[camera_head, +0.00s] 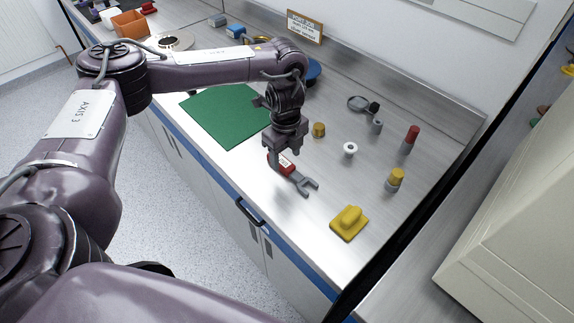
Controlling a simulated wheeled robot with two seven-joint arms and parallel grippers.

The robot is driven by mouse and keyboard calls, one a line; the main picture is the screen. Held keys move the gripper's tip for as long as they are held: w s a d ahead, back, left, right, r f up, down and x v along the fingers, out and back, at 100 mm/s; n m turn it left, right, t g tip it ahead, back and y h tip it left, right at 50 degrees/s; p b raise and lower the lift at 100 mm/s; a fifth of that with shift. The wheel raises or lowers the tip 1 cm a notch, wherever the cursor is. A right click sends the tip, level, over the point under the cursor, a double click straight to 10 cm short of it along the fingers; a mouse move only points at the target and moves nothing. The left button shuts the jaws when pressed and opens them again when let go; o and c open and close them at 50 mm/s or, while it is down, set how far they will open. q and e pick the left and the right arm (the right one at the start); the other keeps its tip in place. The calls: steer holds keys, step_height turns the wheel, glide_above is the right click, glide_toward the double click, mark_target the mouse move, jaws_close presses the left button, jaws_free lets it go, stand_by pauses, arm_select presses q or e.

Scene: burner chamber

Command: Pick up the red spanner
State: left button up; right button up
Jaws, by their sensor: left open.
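The red spanner (286,167) lies on the metal worktop (328,185) near its front edge. Its handle is red with a white label, and its grey open-ended jaw (307,186) points to the lower right. My left gripper (281,155) points down right at the red handle and hides part of it. Its jaws are open. I cannot tell whether the fingers touch the handle. My right gripper does not show.
A yellow handled block (349,222) lies to the lower right. Small brass, white and grey parts, a red-topped cylinder (411,138) and a yellow-topped cylinder (395,179) stand to the right. A green mat (222,112) lies left. A sign (304,27) stands behind.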

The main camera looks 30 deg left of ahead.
arm_select(q)
step_height(320, 180, down, 3)
steer(key=shift+w+r, duration=0.15)
steer(key=c, duration=0.9)
jaws_close()
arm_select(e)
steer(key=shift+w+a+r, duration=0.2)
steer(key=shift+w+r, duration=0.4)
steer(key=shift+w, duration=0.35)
